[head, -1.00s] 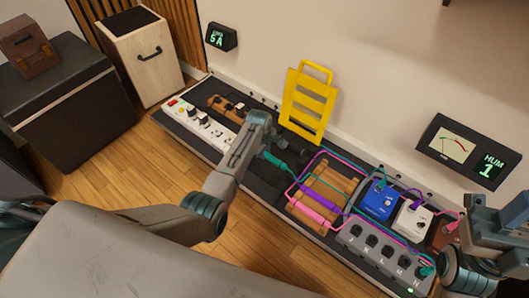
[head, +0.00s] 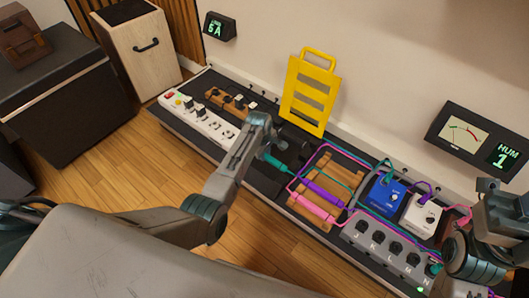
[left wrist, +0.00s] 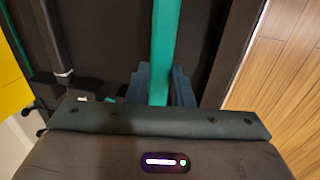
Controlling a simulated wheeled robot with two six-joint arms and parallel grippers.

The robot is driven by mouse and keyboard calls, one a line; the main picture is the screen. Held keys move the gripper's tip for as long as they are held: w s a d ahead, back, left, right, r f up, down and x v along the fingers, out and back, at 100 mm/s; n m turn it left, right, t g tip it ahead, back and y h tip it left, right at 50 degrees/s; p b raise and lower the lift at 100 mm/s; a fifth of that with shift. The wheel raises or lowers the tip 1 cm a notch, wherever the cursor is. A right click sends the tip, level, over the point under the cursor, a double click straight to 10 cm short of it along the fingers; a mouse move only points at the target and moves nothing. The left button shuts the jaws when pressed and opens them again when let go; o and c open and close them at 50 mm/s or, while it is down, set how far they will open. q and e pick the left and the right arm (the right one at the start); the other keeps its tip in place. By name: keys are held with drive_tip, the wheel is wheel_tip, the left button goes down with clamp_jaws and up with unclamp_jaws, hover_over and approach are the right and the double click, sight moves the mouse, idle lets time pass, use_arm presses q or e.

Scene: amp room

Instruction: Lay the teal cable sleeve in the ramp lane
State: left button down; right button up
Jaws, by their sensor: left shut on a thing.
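The teal cable sleeve (head: 275,164) is held in my left gripper (head: 265,149), just left of the wooden ramp (head: 349,172). In the left wrist view the teal sleeve (left wrist: 163,50) runs lengthwise between the two fingers of my left gripper (left wrist: 164,85), which is shut on it. A purple sleeve (head: 322,192) and a pink sleeve (head: 313,208) lie across the ramp. My right gripper (head: 500,210) is at the right edge, partly cut off, and its jaws are unclear.
A yellow slotted panel (head: 310,92) stands behind the ramp. A white power strip (head: 205,122) lies on the left. A blue pedal (head: 385,195), a white pedal (head: 420,215) and a grey switch box (head: 385,248) stand on the right, with loose cables between.

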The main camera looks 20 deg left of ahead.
use_arm(q)
drive_tip(key=shift+f, duration=0.5)
drive_tip(key=shift+f+b, duration=0.65)
drive_tip(key=shift+f, duration=0.35)
drive_tip(key=c, duration=1.2)
unclamp_jaws()
